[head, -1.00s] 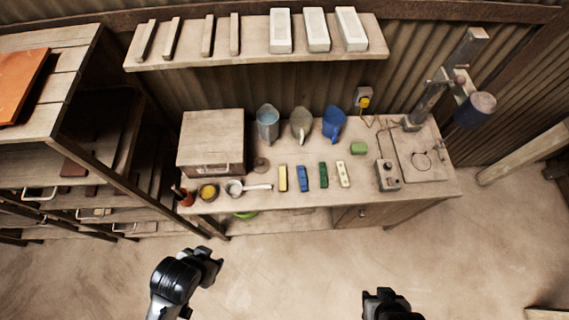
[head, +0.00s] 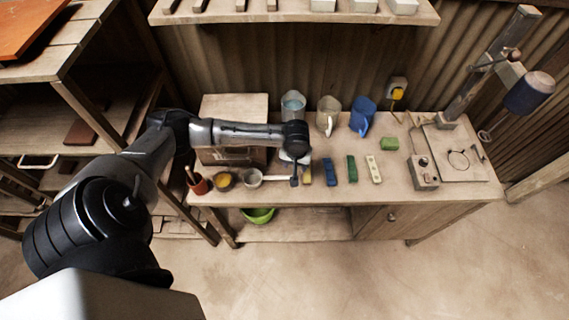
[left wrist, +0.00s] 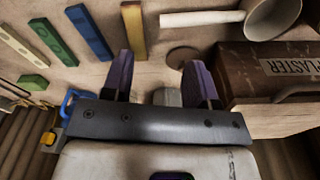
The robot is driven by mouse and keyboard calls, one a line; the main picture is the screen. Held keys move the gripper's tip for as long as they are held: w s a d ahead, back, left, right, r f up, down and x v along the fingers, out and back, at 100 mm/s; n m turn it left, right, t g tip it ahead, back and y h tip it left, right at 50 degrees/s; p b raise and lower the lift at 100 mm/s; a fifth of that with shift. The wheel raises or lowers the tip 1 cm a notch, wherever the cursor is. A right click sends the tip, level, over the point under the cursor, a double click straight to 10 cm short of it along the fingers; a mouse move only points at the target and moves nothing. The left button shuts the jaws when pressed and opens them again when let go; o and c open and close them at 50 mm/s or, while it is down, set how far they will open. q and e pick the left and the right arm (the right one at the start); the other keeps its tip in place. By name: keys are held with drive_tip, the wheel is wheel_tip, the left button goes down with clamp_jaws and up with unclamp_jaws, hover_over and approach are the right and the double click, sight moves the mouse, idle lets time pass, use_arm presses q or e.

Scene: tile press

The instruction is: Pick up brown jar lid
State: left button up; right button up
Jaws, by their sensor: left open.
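The brown jar lid (left wrist: 184,55) is a flat round disc lying on the workbench in the left wrist view. It is close to the right-hand finger, beside the plaster box. In the head view my left arm hides the lid. My left gripper (left wrist: 160,70) is open and empty above the bench, fingers pointing down toward the lid's area; it also shows in the head view (head: 298,172). The gap between fingertips and lid is hard to judge. My right gripper is not in view.
A box marked plaster (left wrist: 270,68) stands right of the lid in the wrist view. A white-handled ladle-like cup (left wrist: 262,18) and a yellow block (left wrist: 133,28) lie nearby. Jugs (head: 328,115) stand behind, and a press (head: 460,130) stands at the bench's right.

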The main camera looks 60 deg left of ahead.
use_arm(q)
drive_tip(key=w+a+r+n+b, duration=0.15)
drive_tip(key=a+n, duration=0.35)
drive_tip(key=a, duration=0.6)
drive_tip(key=shift+y, duration=0.4)
drive_tip(key=f, duration=0.4)
drive_tip(key=w+f+b, duration=0.1)
drive_tip(key=f, duration=0.1)
drive_tip(key=shift+a+f, duration=0.25)
drive_tip(key=shift+a, duration=0.05)
drive_tip(key=shift+a+f, duration=0.15)
drive_tip(key=shift+f, duration=0.8)
drive_tip(key=f, duration=0.4)
drive_tip(key=shift+w+a+b, duration=0.15)
drive_tip(key=shift+a+b, duration=0.15)
drive_tip(key=shift+b, duration=0.05)
drive_tip(key=shift+a+f, duration=0.1)
drive_tip(key=shift+f, duration=0.25)
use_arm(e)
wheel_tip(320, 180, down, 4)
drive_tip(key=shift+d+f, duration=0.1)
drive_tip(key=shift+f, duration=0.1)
use_arm(q)
drive_tip(key=shift+c, duration=0.3)
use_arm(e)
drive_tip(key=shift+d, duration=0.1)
use_arm(q)
drive_tip(key=c, duration=0.9)
clamp_jaws()
